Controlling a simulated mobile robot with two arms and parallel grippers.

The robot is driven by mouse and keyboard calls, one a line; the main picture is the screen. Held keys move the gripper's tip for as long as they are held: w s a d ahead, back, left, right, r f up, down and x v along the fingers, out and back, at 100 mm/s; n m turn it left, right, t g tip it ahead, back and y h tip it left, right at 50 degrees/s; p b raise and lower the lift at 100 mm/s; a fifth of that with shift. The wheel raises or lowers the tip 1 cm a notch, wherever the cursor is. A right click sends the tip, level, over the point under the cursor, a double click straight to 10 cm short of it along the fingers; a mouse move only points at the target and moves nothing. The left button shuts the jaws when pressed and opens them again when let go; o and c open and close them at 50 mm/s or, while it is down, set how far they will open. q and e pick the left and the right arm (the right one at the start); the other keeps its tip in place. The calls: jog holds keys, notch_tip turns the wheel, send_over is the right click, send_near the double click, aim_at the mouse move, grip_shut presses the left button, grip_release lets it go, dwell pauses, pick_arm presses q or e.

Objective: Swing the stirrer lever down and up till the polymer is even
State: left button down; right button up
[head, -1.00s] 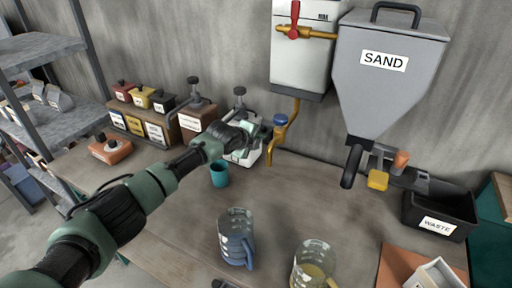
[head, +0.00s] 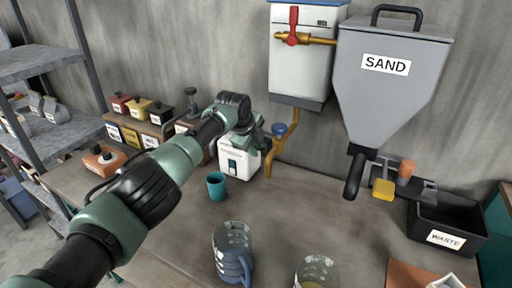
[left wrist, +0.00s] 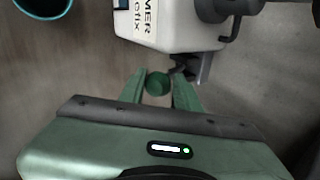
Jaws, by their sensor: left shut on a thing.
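The stirrer machine is a white box (head: 238,163) standing on the table against the wall; its label partly shows in the left wrist view (left wrist: 165,25). A dark lever arm (left wrist: 191,69) sticks out at its side and leads toward a round green knob (left wrist: 158,83). My left gripper (left wrist: 158,88) is shut on this knob, one finger on each side. In the head view my left gripper (head: 264,140) is at the right upper side of the machine, and its wrist hides the machine's top. The polymer inside is not visible. My right gripper is not in view.
A teal cup (head: 216,186) stands just in front of the machine. A brass tap (head: 277,150) is close on the right. Two jugs (head: 232,255) (head: 316,275) stand at the front. A sand hopper (head: 388,85) and waste bin (head: 447,225) are at right. The middle table is clear.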

pick_arm(q)
jog(key=shift+s+d+f, duration=0.1)
jog(key=shift+s+f, duration=0.1)
jog(key=shift+f, duration=0.2)
jog(key=c, duration=1)
grip_release()
jog(key=shift+w, duration=0.1)
jog(key=shift+w+d, duration=0.15)
jog(key=shift+w, duration=0.15)
jog(key=shift+s+a+r, duration=0.2)
jog(key=shift+r, duration=0.15)
jog(key=shift+b+v, duration=0.35)
jog(key=shift+v, duration=0.65)
jog(key=shift+b+v, duration=0.55)
jog(key=shift+v, duration=1.95)
jog(key=shift+d, duration=0.1)
